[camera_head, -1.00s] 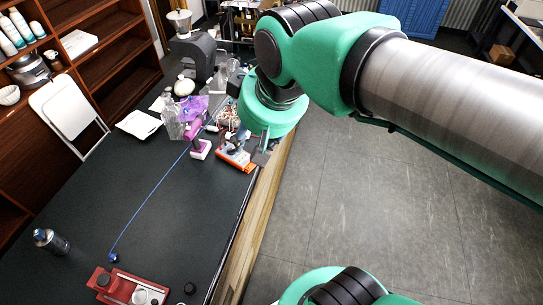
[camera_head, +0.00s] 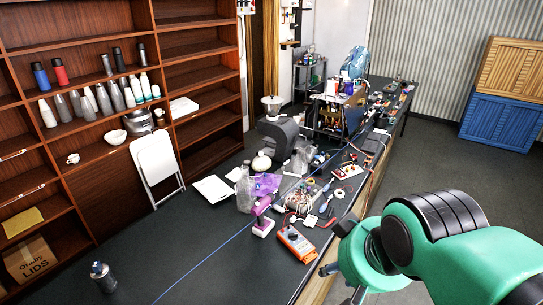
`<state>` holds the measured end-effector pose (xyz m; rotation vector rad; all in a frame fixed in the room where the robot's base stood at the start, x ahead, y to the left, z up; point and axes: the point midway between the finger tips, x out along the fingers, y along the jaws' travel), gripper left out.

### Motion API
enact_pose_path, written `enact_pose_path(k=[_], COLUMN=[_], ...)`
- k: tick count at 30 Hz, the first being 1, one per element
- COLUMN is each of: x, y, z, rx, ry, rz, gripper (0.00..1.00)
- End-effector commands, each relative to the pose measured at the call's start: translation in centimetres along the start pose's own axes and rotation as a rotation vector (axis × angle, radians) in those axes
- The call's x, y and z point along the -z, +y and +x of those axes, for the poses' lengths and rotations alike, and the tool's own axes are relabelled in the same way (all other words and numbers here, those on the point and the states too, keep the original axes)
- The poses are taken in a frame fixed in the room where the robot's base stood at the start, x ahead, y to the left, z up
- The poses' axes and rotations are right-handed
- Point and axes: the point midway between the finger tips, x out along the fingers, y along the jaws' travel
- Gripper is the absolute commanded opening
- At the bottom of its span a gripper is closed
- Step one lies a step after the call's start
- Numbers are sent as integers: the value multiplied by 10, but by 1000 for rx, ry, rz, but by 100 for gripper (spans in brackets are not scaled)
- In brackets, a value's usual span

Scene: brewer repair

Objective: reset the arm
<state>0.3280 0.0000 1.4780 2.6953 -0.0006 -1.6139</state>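My teal and black arm reaches in from the lower right in the head view. Its rounded wrist hangs over the bench's right edge, close to the orange multimeter (camera_head: 297,243). My gripper (camera_head: 343,282) shows only as small grey parts beneath the wrist at the bottom of the picture. Its fingers are mostly hidden or cut off, so I cannot tell whether it is open or shut. I see nothing held in it.
The dark bench (camera_head: 215,235) carries a purple-and-white tool (camera_head: 263,217), a grey coffee machine (camera_head: 278,135), electronics and a spray can (camera_head: 103,277). Wooden shelves (camera_head: 85,90) stand left.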

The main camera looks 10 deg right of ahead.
Motion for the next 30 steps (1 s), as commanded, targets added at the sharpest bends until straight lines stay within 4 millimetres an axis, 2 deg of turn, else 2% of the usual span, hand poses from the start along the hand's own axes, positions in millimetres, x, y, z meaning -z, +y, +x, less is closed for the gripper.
enact_pose_path(k=[21,30], x=[-60,-78], y=[0,0], z=[112,146], rx=[0,0], ry=[0,0], rz=[0,0], gripper=[39,39])
